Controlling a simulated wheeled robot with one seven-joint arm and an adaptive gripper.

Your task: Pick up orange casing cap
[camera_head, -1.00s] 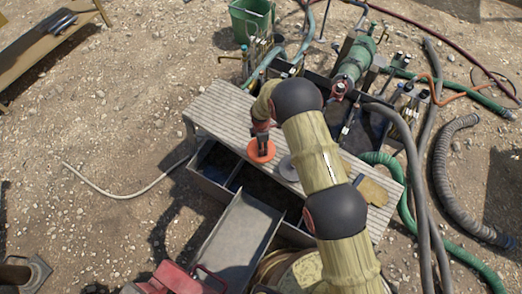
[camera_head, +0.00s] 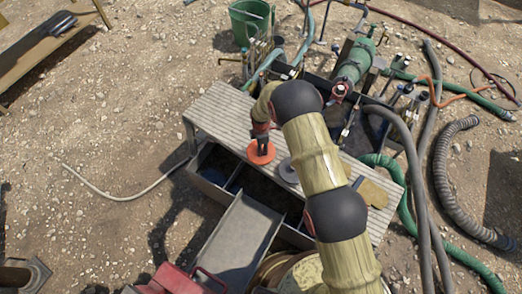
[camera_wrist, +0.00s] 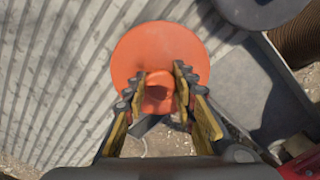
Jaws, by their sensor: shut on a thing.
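The orange casing cap (camera_head: 260,155) is a round disc with a raised knob in its middle. In the head view it is at the front edge of the ribbed metal bench top (camera_head: 222,108). My gripper (camera_head: 262,141) is directly over it. In the wrist view the cap (camera_wrist: 150,45) fills the upper middle, and my gripper (camera_wrist: 159,88) has its two fingers on either side of the knob, shut on it. I cannot tell whether the cap rests on the bench or is slightly raised.
A grey disc (camera_head: 287,170) lies right of the cap, partly behind my arm. Below the bench is an open trough (camera_head: 213,178) with a metal chute (camera_head: 237,240). A tan flat piece (camera_head: 372,192) lies at the bench's right end. Hoses and a green pump (camera_head: 355,62) stand behind.

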